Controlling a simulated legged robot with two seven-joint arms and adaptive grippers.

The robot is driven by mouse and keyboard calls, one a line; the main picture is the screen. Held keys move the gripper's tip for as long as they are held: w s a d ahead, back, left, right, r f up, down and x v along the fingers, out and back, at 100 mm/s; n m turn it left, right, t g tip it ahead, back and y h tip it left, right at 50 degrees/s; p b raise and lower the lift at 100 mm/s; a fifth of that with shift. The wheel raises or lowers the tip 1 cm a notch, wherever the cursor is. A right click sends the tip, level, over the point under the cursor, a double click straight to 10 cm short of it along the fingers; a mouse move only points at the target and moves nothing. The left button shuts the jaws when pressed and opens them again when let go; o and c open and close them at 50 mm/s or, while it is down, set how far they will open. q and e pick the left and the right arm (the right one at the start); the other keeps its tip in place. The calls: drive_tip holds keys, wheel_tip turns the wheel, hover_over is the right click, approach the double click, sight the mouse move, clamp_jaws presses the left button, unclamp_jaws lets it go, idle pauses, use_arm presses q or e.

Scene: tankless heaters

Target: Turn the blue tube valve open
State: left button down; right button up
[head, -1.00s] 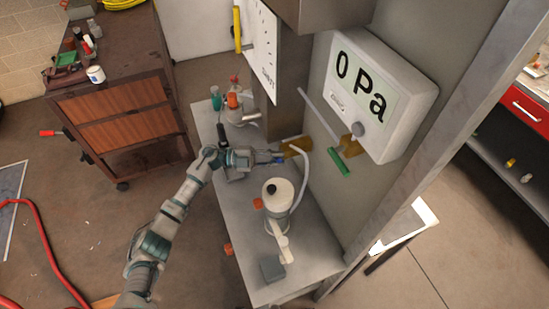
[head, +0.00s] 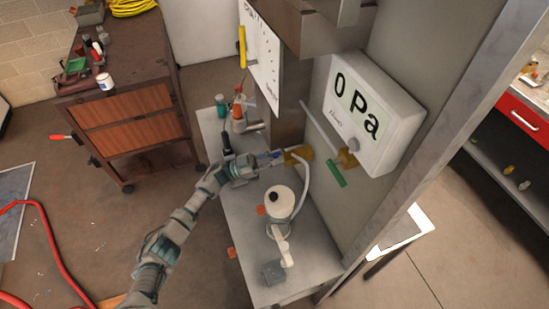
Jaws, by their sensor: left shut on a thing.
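A brass valve (head: 299,154) sits low on the grey heater panel, with a white tube running down from it. A small blue part, the valve's handle, shows at its left end (head: 277,154), mostly covered by my gripper. My left gripper (head: 270,158) reaches in from the left above the table and is shut on the blue handle. The exact finger contact is too small to see. A second brass valve (head: 347,159) with a green handle (head: 336,174) is to the right. My right gripper is not in view.
A gauge box (head: 372,115) reading 0 Pa hangs above the green-handled valve. A white bottle-like pump (head: 280,203) stands on the grey table (head: 247,235) close below my left gripper. An orange-topped container (head: 239,116) stands behind it. A wooden cabinet (head: 120,120) is at left.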

use_arm(q)
drive_tip(key=shift+w+r+n+t, duration=0.15)
drive_tip(key=shift+n+t, duration=0.25)
drive_tip(key=shift+n, duration=0.2)
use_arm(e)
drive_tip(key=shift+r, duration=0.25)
use_arm(q)
drive_tip(key=c, duration=1.1)
unclamp_jaws()
drive_tip(key=shift+w+d, duration=0.1)
drive_tip(key=shift+d, duration=0.05)
drive_tip(key=shift+c, duration=0.2)
drive_tip(key=shift+d, duration=0.1)
drive_tip(key=v, duration=1.2)
drive_tip(key=shift+f, duration=0.2)
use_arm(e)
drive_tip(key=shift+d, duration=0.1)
